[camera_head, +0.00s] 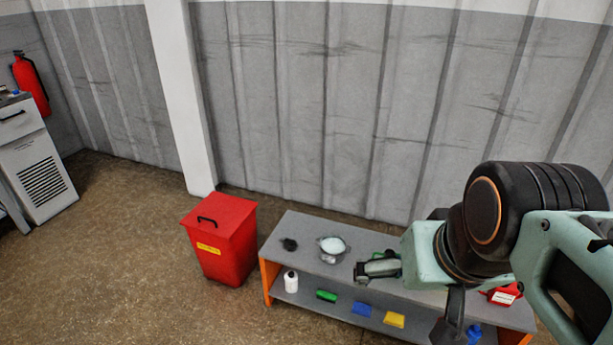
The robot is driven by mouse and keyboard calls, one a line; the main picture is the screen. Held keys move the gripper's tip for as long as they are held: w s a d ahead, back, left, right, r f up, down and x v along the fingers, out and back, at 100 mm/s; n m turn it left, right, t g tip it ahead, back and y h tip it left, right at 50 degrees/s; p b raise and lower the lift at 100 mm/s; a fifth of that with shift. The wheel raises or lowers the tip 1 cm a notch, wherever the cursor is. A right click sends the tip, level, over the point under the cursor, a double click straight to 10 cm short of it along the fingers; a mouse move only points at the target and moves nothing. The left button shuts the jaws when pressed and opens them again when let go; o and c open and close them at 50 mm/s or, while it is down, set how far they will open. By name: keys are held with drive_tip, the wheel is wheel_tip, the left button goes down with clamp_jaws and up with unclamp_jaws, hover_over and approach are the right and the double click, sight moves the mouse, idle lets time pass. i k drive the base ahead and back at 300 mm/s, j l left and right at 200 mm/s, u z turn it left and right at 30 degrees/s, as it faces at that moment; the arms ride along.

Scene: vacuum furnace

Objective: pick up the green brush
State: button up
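A small dark green block-like item (326,295) lies on the lower shelf of the workbench, towards its left part. It is too small to tell whether it is a brush. Another green thing (388,253) shows at the bench top, partly hidden by my arm's end; I cannot tell whether it is a brush. My gripper (372,268) is at the end of the pale green and black arm, in front of the bench top, and points left. Its fingers are too small and overlapped to show whether they are open. I see nothing clearly held.
The grey bench (300,232) carries a dark clump (289,244) and a metal bowl (332,246). A white bottle (291,281), blue block (361,309) and yellow block (394,320) are below. A red bin (222,240) stands left. The floor in front is clear.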

sight(322, 294)
drive_tip(key=u, duration=0.2)
drive_tip(key=i+j+z, duration=0.15)
drive_tip(key=j, duration=0.15)
drive_tip(key=j+z, duration=0.1)
drive_tip(key=j, duration=0.15)
drive_tip(key=i+j, duration=0.1)
drive_tip(key=i, duration=0.55)
drive_tip(key=z, duration=0.05)
